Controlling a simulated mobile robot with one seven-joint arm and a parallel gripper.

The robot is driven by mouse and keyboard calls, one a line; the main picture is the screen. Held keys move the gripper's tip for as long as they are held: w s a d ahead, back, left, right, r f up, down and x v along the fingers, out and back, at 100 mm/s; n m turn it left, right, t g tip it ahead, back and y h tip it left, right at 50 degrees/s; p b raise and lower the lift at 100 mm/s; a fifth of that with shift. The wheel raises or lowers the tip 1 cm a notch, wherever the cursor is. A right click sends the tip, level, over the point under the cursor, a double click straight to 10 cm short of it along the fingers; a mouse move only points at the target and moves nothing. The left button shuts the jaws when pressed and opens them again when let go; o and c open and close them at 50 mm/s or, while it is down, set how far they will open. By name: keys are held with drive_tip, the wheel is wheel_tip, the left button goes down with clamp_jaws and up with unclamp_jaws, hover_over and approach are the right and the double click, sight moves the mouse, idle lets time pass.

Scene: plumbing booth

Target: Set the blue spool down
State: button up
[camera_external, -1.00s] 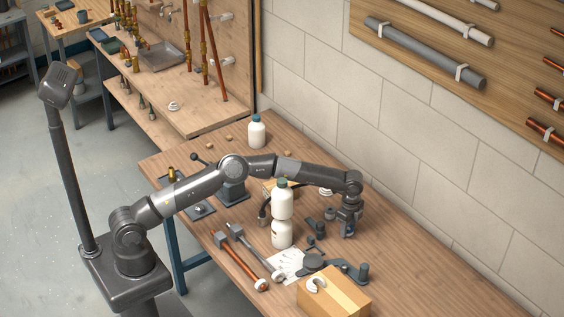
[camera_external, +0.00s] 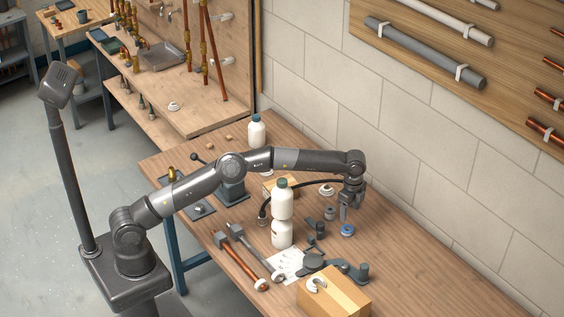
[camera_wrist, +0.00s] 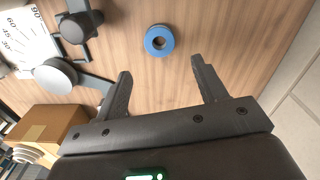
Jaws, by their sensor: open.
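The blue spool (camera_external: 348,230) is a small blue ring with a dark centre. It lies flat on the wooden workbench (camera_external: 420,270), to the right of the white bottles. In the wrist view the spool (camera_wrist: 159,40) sits on bare wood, just beyond and between the two fingers. My gripper (camera_external: 346,215) is above the bench close over the spool. In the wrist view the fingers of my gripper (camera_wrist: 158,75) are spread apart with nothing between them.
A cardboard box (camera_external: 335,292) stands near the front of the bench. Dark grey fittings (camera_external: 330,213) lie beside the spool. The bench to the right, towards the block wall, is clear.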

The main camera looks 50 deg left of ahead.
drive_tip(key=s+a+r+n+t, duration=0.15)
drive_tip(key=s+r, duration=0.25)
drive_tip(key=r, duration=0.4)
drive_tip(key=s+a+r+t, duration=0.1)
drive_tip(key=s+a+r, duration=0.2)
drive_tip(key=r, duration=0.6)
drive_tip(key=s+a+r+n+y, duration=0.1)
drive_tip(key=s+a+r+n, duration=0.15)
drive_tip(key=s+a, duration=0.35)
drive_tip(key=s+a+r+n, duration=0.1)
drive_tip(key=s+a+r, duration=0.3)
drive_tip(key=s+a, duration=0.2)
drive_tip(key=s+a+f+n+t, duration=0.15)
drive_tip(key=s+a+n, duration=0.45)
drive_tip(key=s+a, duration=0.75)
drive_tip(key=s+a+f+n, duration=0.2)
drive_tip(key=s+f, duration=0.1)
drive_tip(key=s, duration=0.3)
drive_tip(key=s+a+f+n+t+h, duration=0.1)
drive_tip(key=s+a+f+n, duration=0.1)
drive_tip(key=s+f, duration=0.2)
drive_tip(key=s, duration=0.3)
drive_tip(key=shift+s+a+t, duration=0.2)
drive_tip(key=shift+s+t, duration=0.1)
